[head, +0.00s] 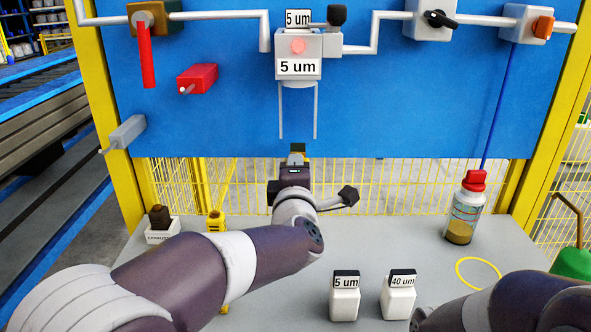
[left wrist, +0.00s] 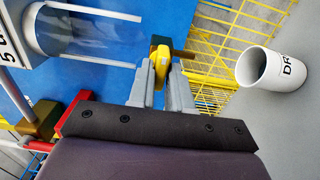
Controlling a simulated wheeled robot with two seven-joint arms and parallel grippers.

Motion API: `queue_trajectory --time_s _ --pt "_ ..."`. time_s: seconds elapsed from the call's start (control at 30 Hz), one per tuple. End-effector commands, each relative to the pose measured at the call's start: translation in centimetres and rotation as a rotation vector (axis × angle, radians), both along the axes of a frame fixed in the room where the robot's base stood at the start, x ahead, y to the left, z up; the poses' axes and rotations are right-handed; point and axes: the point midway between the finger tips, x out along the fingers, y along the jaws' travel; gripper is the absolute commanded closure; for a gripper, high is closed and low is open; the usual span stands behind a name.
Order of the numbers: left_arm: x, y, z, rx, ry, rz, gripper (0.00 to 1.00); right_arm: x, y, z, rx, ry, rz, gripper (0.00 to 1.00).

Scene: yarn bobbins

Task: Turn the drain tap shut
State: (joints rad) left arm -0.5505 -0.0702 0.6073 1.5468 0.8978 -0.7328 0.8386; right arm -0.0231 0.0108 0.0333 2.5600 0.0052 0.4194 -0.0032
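The handle's far side is hidden. My right arm enters at the bottom right of the head view, with its gripper out of sight.
A white cup (left wrist: 268,70) with partly visible lettering is right of the tap. Above is a filter housing (head: 298,50) with two rods hanging down. The grey bench holds white boxes labelled 5 um (head: 344,300) and 40 um (head: 398,300), and a red-capped bottle (head: 465,210).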

Motion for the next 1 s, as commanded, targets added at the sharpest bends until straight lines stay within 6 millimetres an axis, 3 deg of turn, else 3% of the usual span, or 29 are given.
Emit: queue_trajectory --time_s 0.43,0.57,0.8,1.0 --pt "-0.8 0.0 0.0 0.002 -0.001 -0.001 0.61 0.0 0.0 0.0 0.000 0.000 0.000 1.00" --pt "-3.4 -0.1 0.1 0.001 -0.001 -0.004 0.61 0.0 0.0 0.1 0.000 0.000 0.000 1.00" --pt "-9.7 -0.1 0.1 0.002 0.000 -0.005 0.61 0.0 0.0 0.5 0.000 0.000 0.000 1.00" --pt "-12.4 0.0 0.0 0.002 0.000 -0.001 0.61 0.0 0.0 0.7 0.000 0.000 0.000 1.00"
